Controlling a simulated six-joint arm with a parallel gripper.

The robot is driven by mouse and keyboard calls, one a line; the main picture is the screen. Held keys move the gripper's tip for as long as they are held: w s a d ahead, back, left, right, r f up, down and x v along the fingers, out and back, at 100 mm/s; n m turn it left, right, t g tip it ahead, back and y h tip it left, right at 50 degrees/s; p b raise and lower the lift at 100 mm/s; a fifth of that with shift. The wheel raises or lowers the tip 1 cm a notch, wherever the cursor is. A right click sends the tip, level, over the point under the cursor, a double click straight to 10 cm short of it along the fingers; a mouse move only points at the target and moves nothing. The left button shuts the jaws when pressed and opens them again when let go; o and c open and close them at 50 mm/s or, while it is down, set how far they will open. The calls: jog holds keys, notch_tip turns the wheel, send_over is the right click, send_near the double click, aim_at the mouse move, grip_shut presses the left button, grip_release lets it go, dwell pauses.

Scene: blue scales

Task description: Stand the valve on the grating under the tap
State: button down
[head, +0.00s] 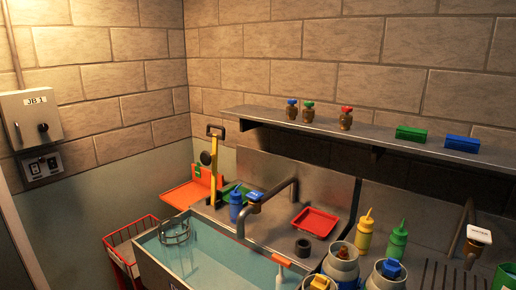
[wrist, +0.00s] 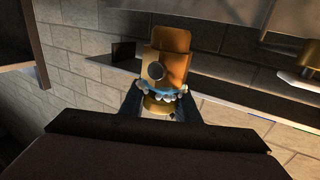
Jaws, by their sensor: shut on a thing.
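In the wrist view, my gripper (wrist: 160,106) is shut on a brass valve (wrist: 171,60) with a scalloped, bluish-white wheel. The brass body points up in the picture and the wheel sits at the fingertips. The valve appears clear of any surface. I cannot make out my gripper in the head view. A dark grating (head: 437,274) with slots lies at the lower right of the head view.
Valves with blue, green and red wheels stand on the shelf (head: 370,131), beside green and blue blocks. Left of the grating are grey pots (head: 340,266), a yellow bottle (head: 365,236) and a green bottle (head: 397,243). A water-filled sink (head: 215,257) with another tap (head: 270,197) lies left.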

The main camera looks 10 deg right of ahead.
notch_tip(320, 180, down, 15)
jog(key=b, duration=1.5)
jog(key=shift+f, duration=4.75)
jog(key=shift+f+b, duration=0.25)
jog(key=shift+b, duration=0.15)
jog(key=c, duration=1.4)
grip_release()
jog(key=shift+o, duration=0.2)
jog(key=shift+r+p, duration=0.1)
jog(key=shift+p, duration=0.3)
